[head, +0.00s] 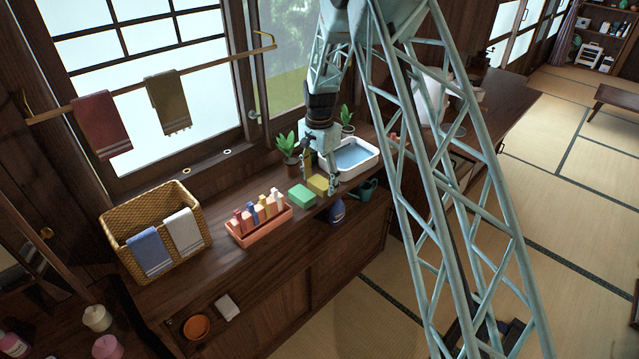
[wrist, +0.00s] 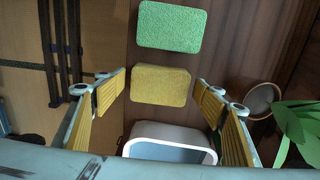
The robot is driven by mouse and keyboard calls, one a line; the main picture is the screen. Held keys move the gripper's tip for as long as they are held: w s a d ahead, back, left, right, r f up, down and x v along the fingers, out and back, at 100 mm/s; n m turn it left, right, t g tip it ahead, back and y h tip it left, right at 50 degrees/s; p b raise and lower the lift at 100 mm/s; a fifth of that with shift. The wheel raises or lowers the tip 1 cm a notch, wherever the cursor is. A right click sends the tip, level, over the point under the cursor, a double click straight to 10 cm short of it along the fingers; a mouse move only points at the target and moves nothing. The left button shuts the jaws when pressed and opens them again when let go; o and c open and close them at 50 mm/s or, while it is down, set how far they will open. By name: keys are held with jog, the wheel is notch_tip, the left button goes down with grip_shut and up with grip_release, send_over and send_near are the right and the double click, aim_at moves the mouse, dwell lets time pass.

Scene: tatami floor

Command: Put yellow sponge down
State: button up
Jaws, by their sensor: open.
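The yellow sponge (head: 317,184) lies flat on the dark wooden counter, between the green sponge and the white basin. In the wrist view the yellow sponge (wrist: 160,85) sits between the spread fingers, with a gap on both sides. My gripper (head: 322,172) is open just above and around it; in the wrist view the yellow-padded fingers (wrist: 160,98) are wide apart. The green sponge (head: 302,196) lies beside it to the left, and shows above it in the wrist view (wrist: 169,27).
A white basin of water (head: 372,164) is right of the yellow sponge. Potted plants (head: 287,150) stand behind. An orange rack of bottles (head: 259,226) and a wicker basket (head: 115,228) stand farther left. A blue spray bottle (head: 337,211) and a green watering can (head: 366,189) are near the counter front.

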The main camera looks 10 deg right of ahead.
aim_at(319, 183)
notch_tip(319, 183, up, 11)
jog(key=p, duration=0.1)
jog(key=shift+r+p, duration=0.15)
jog(key=shift+p, duration=0.2)
jog(key=shift+r, duration=0.1)
dwell(0.9)
